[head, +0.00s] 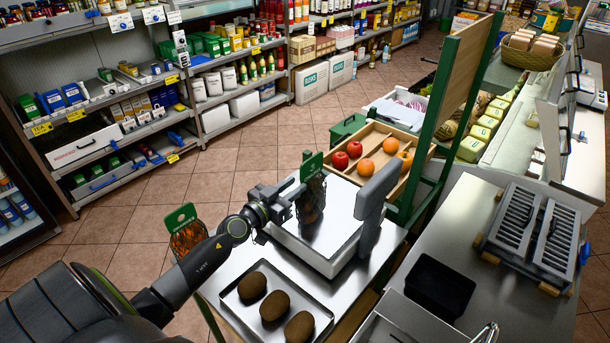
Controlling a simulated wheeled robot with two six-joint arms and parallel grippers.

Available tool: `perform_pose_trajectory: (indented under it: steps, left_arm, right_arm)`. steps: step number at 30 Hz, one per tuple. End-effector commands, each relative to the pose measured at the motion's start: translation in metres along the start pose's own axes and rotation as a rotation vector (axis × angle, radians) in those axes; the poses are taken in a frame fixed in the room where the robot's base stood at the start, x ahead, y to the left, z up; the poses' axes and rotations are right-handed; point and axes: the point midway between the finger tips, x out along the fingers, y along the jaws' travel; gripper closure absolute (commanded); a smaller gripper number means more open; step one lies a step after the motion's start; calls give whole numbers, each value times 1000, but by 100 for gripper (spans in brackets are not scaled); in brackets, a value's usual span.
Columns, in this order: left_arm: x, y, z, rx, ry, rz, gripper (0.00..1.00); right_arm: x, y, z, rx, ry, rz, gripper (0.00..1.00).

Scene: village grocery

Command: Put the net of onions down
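The net of onions (311,201) is a dark brown mesh bag with a green header card, upright over the pale plate of the weighing scale (336,205). My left gripper (294,198) comes in from the left and its fingers meet the net just below the card. It looks shut on the net, though the fingertips are partly hidden. I cannot tell whether the bottom of the net touches the plate. My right gripper is out of view.
The scale's grey display post (374,200) rises right of the net. A metal tray (246,313) with several brown loaves or potatoes lies in front. A wooden fruit crate (345,174) stands behind. Another green-carded net (188,237) with orange contents is left of my arm.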

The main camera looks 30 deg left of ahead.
Motion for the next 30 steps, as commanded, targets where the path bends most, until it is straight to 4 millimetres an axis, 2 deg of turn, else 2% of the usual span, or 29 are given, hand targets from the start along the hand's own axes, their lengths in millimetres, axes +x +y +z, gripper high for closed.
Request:
perform_pose_trajectory:
  steps: [3,9,30]
  left_arm:
    - [-21,0,0,1,-2,1,73]
    - [-39,0,1,1,0,1,73]
    - [-42,0,0,1,0,0,73]
  right_arm:
    - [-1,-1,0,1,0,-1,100]
    - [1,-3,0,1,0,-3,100]
    - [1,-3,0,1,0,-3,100]
